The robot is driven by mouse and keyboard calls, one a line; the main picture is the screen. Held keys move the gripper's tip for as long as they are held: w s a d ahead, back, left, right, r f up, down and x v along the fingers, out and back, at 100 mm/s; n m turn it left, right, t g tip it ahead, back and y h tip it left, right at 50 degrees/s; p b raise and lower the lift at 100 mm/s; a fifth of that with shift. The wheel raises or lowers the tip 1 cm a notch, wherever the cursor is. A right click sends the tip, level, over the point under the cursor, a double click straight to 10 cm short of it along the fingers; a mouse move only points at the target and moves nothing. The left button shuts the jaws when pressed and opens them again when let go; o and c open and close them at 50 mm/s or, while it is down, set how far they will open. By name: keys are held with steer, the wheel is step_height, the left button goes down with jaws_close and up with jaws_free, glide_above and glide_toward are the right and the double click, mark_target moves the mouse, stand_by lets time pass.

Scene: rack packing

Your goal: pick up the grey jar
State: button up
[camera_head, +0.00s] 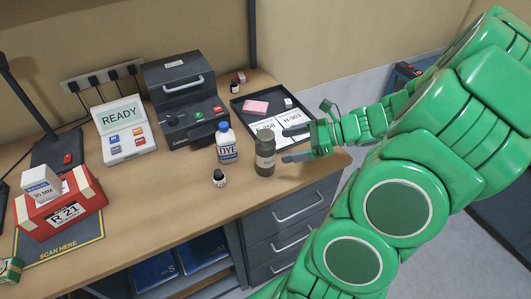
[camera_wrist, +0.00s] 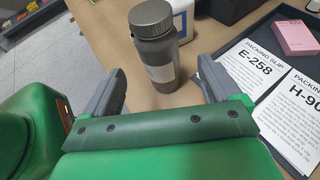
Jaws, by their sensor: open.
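The grey jar (camera_head: 265,155) stands upright on the wooden desk near its right end, with a dark lid and a pale label. In the wrist view the jar (camera_wrist: 154,50) is ahead of my gripper, roughly centred between the two fingers. My gripper (camera_head: 297,145) is open and empty, to the right of the jar, with its fingers pointing towards it. In the wrist view the fingers (camera_wrist: 162,88) are apart on either side, and the jar's base seems to lie at about the fingertips. I cannot tell whether any finger touches it.
A white and blue DYE bottle (camera_head: 227,144) stands close left of the jar. A black tray (camera_head: 247,117) with packing slips and a pink block (camera_head: 255,107) lies behind. The desk's right edge is near my gripper.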

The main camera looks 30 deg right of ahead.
mark_target(266, 147)
steer(key=shift+f+x, duration=0.1)
steer(key=shift+x, duration=1.9)
steer(key=shift+f+x, duration=0.15)
steer(key=shift+x, duration=1.85)
steer(key=shift+s+r, duration=0.1)
steer(key=c, duration=1.3)
steer(key=shift+c, duration=0.2)
steer(key=shift+r, duration=0.75)
steer(key=s+a+r, duration=0.3)
steer(key=s+r, duration=0.8)
steer(key=s, duration=0.2)
steer(key=shift+s+a, duration=0.2)
